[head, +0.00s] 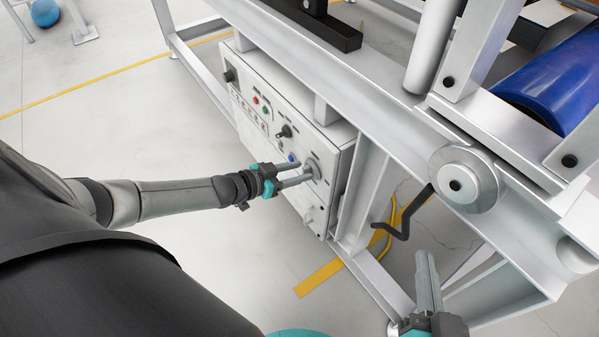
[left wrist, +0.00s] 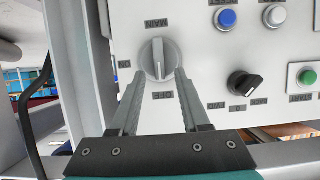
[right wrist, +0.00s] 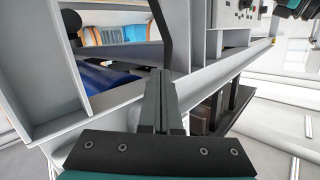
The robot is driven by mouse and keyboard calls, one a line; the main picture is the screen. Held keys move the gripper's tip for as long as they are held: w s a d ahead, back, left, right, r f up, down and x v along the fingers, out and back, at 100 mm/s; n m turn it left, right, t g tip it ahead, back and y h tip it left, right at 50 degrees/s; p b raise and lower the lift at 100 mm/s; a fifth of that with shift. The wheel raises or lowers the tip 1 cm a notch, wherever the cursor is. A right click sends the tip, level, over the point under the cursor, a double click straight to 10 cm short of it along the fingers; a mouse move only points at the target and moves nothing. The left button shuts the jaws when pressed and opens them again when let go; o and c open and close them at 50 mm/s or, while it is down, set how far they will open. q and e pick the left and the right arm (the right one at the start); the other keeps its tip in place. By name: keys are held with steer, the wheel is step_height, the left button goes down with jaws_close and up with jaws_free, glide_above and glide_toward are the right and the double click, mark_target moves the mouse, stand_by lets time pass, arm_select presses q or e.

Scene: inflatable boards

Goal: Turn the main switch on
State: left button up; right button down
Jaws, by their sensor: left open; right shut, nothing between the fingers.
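The main switch (left wrist: 158,58) is a round grey rotary knob with a raised grip bar, on the light control panel (head: 268,125). In the left wrist view its labels appear upside down: MAIN above, OFF below, ON to the left. The bar stands vertical in that view, in line with the OFF label. My left gripper (left wrist: 159,74) is open, with its fingertips on either side of the knob's lower part; I cannot tell whether they touch it. In the head view the left gripper (head: 304,173) reaches the switch (head: 314,169), partly covering it. My right gripper (head: 427,262) is shut and empty, away from the panel.
A blue button (left wrist: 227,18), a white button (left wrist: 274,15), a black selector (left wrist: 243,84) and a green start button (left wrist: 306,77) are near the switch. The machine's grey frame and a round pulley (head: 464,180) stand right of the panel. Open floor (head: 200,235) lies left.

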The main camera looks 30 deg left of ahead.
arm_select(q)
steer(key=shift+w+d+f, duration=0.15)
steer(key=shift+w, duration=0.25)
steer(key=shift+c, duration=0.3)
jaws_close()
stand_by(0.3)
